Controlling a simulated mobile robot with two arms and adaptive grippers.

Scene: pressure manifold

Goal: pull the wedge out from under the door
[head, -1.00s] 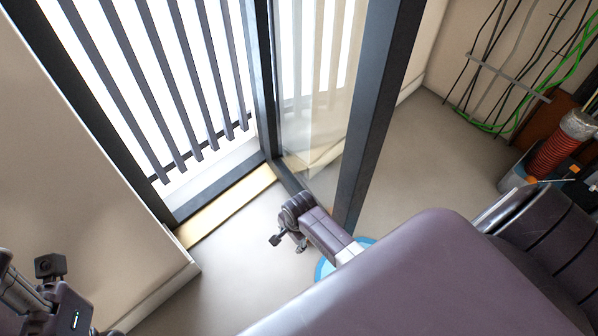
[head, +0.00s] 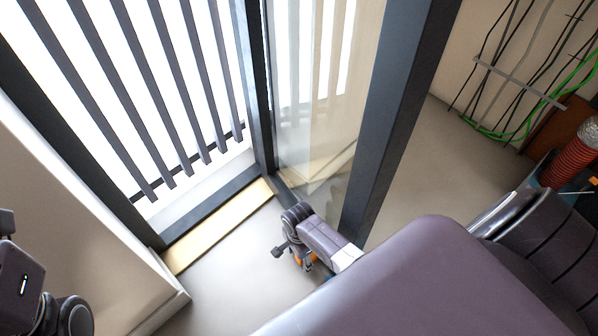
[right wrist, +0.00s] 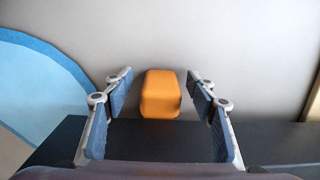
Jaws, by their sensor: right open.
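In the right wrist view the orange wedge (right wrist: 160,94) lies on the grey floor, at the edge of a dark bar (right wrist: 55,142) that looks like the door's bottom frame. My right gripper (right wrist: 160,86) is open, with one finger on each side of the wedge and a gap on both sides. In the head view the dark-framed glass door (head: 386,130) stands open. My right gripper (head: 301,258) is low beside its foot, partly hidden by my own arm; a bit of orange shows there. Only links of my left arm show at the lower left, no fingers.
A blue round marking (right wrist: 45,85) lies on the floor left of the wedge. A brass-coloured threshold (head: 218,225) and barred window (head: 150,90) are on the left. Cables (head: 515,80) and a red coil (head: 568,160) are at the right. Floor beside the threshold is clear.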

